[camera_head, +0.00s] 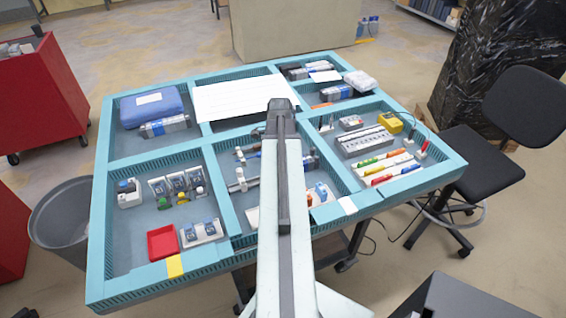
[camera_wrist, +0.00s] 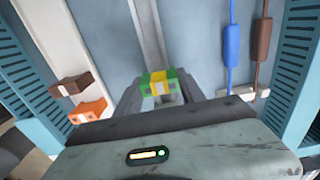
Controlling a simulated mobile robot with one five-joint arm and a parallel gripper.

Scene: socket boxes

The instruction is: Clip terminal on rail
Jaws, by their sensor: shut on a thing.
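In the wrist view, my gripper (camera_wrist: 161,93) is shut on a green-and-yellow terminal (camera_wrist: 158,80). The terminal sits between the fingertips, and part of its lower side is hidden by them. A long pale strip, which looks like the rail (camera_wrist: 147,30), runs away from just beyond the terminal. I cannot tell whether the terminal touches it. A brown terminal (camera_wrist: 74,85) and an orange terminal (camera_wrist: 88,112) stand to the left, apart from my gripper. In the head view, my arm covers the middle of the tray, so the gripper and held terminal cannot be made out there.
A blue part (camera_wrist: 232,45) and a brown part (camera_wrist: 262,42) on wires lie to the right. Slotted blue tray walls (camera_wrist: 36,70) rise on both sides. The tray table (camera_head: 98,215) has several compartments; a red bin (camera_head: 163,243) stands front left.

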